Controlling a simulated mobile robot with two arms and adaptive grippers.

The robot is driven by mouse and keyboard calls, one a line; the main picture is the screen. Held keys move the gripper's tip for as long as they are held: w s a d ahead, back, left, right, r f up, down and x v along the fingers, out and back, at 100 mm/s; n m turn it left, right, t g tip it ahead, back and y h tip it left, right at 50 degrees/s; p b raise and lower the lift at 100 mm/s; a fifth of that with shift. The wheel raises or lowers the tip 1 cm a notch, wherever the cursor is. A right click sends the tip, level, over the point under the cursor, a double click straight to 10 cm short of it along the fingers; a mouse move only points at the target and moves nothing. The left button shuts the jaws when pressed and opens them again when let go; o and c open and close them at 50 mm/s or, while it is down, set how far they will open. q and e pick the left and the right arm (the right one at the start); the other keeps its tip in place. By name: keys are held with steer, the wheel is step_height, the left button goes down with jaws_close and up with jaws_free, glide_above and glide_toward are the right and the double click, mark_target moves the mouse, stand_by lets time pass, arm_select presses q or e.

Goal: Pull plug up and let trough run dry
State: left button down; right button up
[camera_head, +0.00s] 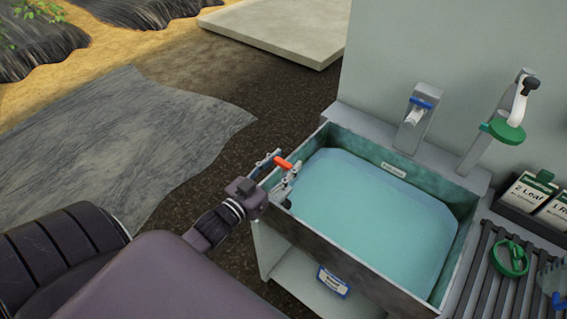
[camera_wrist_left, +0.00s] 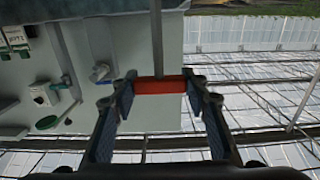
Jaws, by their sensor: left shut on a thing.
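The trough (camera_head: 272,234) is a grey-green rectangular basin holding blue-green water (camera_head: 375,215). My left gripper (camera_head: 279,176) is at the trough's left corner, by the rim. It is shut on a red-orange handle, the plug's pull (camera_head: 284,163). In the left wrist view the red handle (camera_wrist_left: 160,85) lies crosswise between the two fingers of my left gripper (camera_wrist_left: 160,88), with a thin grey rod running from its middle. The lower end of the plug and the drain are hidden. My right gripper is not in view.
A blue-marked spout (camera_head: 415,115) and a green-and-white tap (camera_head: 508,118) stand behind the trough. To the right are a slatted rack (camera_head: 485,265) with a green ring (camera_head: 510,258) and white packs (camera_head: 524,190). Left floor is open.

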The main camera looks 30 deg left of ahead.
arm_select(q)
steer(key=c, duration=1.4)
jaws_free()
steer(key=shift+r, duration=0.1)
steer(key=o, duration=0.3)
steer(key=shift+s, duration=0.3)
steer(key=s, duration=0.7)
steer(key=s+a, duration=0.1)
steer(key=s, duration=0.3)
steer(key=shift+s, duration=0.2)
